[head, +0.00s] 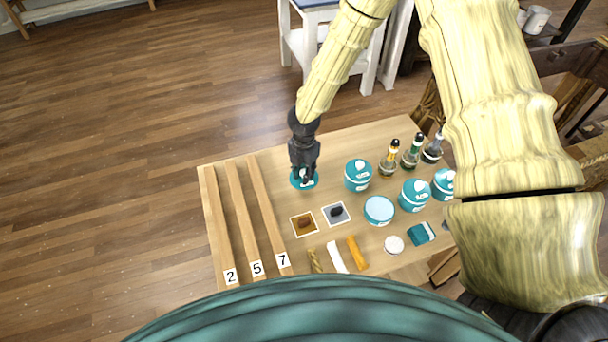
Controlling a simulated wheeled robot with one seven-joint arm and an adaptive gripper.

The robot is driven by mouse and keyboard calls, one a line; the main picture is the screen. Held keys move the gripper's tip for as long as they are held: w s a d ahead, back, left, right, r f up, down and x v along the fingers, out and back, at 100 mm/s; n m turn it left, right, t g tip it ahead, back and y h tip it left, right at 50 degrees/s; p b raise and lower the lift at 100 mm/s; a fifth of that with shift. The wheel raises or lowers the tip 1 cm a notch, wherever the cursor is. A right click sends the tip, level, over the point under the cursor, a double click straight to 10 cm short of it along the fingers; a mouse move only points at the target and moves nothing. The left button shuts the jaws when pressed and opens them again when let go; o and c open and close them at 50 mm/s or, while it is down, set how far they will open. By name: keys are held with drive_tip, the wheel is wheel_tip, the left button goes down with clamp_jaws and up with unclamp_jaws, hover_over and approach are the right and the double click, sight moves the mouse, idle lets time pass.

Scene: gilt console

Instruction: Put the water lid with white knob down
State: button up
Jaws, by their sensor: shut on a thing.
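My gripper (304,174) points down over the back left part of the wooden table, shut on a teal lid (296,185). The fingers cover the lid's middle, so its knob is hidden. I cannot tell whether the lid touches the table or hangs just above it. An uncovered teal jar (379,211) with a pale blue top surface stands to the right and nearer. Teal jars with white-topped lids stand at the back (358,177), right of the gripper, and further right (414,197); another is at the right edge (442,184), partly behind my arm.
Several bottles (390,158) stand at the back right. Wooden rails (242,217) marked 2, 5 and 7 lie on the left. Small square cards (303,224), a white round piece (393,244) and a teal block (421,234) lie in front. Bare tabletop surrounds the held lid.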

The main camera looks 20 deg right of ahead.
drive_tip(key=shift+w+d+f, duration=0.1)
drive_tip(key=shift+w+f, duration=0.05)
drive_tip(key=shift+w, duration=0.25)
drive_tip(key=shift+f+p, duration=0.6)
drive_tip(key=shift+f, duration=1.05)
drive_tip(key=shift+f, duration=0.1)
drive_tip(key=o, duration=0.9)
wheel_tip(320, 180, up, 12)
drive_tip(key=shift+r+b, duration=0.15)
drive_tip(key=shift+b, duration=0.6)
